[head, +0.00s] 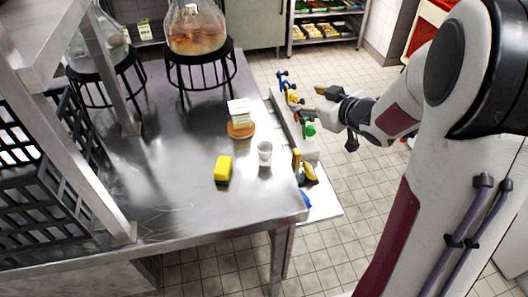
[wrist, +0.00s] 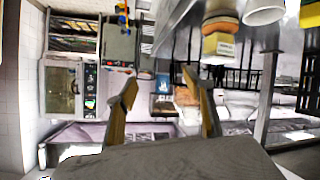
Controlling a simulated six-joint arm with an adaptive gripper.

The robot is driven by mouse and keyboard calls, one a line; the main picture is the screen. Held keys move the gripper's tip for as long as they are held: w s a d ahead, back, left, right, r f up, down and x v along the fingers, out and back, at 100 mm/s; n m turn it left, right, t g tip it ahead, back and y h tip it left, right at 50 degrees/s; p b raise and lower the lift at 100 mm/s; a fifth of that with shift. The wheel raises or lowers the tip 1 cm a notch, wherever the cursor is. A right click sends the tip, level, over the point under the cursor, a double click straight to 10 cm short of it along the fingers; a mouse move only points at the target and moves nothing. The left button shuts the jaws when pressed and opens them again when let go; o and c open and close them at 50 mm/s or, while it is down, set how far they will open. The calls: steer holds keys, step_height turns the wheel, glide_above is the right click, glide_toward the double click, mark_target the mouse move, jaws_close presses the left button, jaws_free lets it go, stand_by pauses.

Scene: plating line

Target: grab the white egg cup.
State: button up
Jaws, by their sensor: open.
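The white egg cup (head: 265,152) stands upright on the steel table (head: 180,205), near its right edge. A white round shape at the top right of the wrist view (wrist: 264,10) looks like the same cup, cut off by the frame. My gripper (head: 318,98) is beyond the table's right edge, up and to the right of the cup in the head view, and apart from it. In the wrist view its two fingers (wrist: 160,78) are spread with nothing between them.
A pale box on an orange round base (head: 240,130) stands just behind the cup. A yellow block (head: 223,169) lies to its left. Glass vessels on black stands (head: 198,68) are at the back. Colourful items line a rail beside the table. The table's front middle is clear.

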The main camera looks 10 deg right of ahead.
step_height(320, 180, down, 5)
steer(key=a+n+y, duration=0.1)
steer(key=a+y, duration=0.2)
steer(key=y, duration=0.2)
steer(key=n+g+y, duration=0.2)
steer(key=n+y, duration=0.1)
steer(key=y, duration=0.3)
glide_toward(265, 150)
step_height(265, 150, up, 2)
steer(key=w+a, duration=0.1)
steer(key=w, duration=0.1)
steer(key=shift+s+a+f+n+g+y, duration=0.15)
steer(key=shift+s+a+f+n+y, duration=0.05)
steer(key=shift+s+n+y, duration=0.25)
steer(key=shift+s+a+f+n+g+y, duration=0.15)
steer(key=shift+s+f+n+y, duration=0.05)
steer(key=shift+s+n+y, duration=0.2)
steer(key=shift+a, duration=0.1)
steer(key=shift+x, duration=1.25)
steer(key=shift+w, duration=0.1)
steer(key=shift+f+x, duration=0.15)
steer(key=shift+x, duration=1.1)
steer(key=shift+f+x, duration=0.15)
steer(key=shift+x, duration=1.15)
steer(key=c, duration=1.2)
